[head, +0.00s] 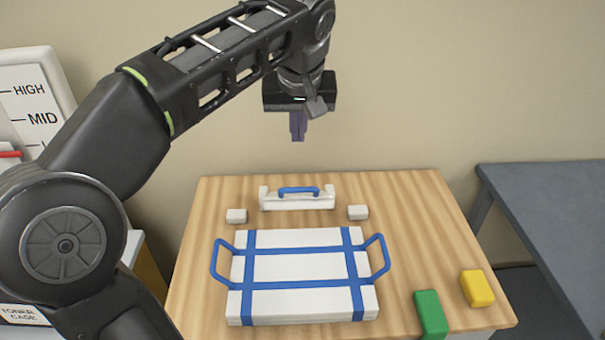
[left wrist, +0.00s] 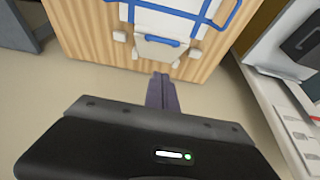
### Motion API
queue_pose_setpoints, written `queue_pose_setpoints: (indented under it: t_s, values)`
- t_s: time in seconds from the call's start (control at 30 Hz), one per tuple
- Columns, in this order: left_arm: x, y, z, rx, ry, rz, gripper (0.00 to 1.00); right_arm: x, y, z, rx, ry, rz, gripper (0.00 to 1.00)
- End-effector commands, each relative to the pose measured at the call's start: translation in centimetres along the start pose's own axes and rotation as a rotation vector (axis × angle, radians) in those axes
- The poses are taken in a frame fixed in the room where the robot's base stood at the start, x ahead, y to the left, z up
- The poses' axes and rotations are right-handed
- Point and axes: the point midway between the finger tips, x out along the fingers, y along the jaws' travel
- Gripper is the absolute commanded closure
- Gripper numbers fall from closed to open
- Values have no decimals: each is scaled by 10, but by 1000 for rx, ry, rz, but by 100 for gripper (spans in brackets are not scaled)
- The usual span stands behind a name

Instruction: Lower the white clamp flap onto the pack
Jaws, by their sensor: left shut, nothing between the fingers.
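The white clamp flap (head: 297,202) with a blue handle (head: 299,191) stands at the back of the wooden table, behind the pack and apart from it. The flap also shows in the left wrist view (left wrist: 157,51). The pack (head: 300,267) is a white slab with blue straps and a blue loop handle on each side, lying flat. My left gripper (head: 298,138) hangs above and behind the flap, fingers pointing down, shut and empty. Its fingers also show in the left wrist view (left wrist: 162,78), clear of the flap. My right gripper is in neither view.
Two small white blocks (head: 236,216) (head: 358,212) flank the flap on the wooden table (head: 410,215). A green block (head: 431,314) and a yellow block (head: 477,288) lie at the front right. A grey table (head: 550,205) stands to the right. A lever panel marked HIGH and MID (head: 35,90) is at left.

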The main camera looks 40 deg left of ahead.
Motion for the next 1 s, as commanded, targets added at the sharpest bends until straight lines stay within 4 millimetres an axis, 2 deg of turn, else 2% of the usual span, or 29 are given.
queue_pose_setpoints:
  t_s: [0.17,0.37,0.47,0.77,1.0]
  values:
    - [7,0,1,0,-1,1,100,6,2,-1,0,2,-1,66]
    - [31,1,3,0,-2,2,100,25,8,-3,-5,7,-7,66]
    - [44,0,2,0,-4,-1,100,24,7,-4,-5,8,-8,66]
    - [103,0,1,0,-6,-2,100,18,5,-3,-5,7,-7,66]
    - [124,0,24,1,-3,0,100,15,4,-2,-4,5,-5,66]
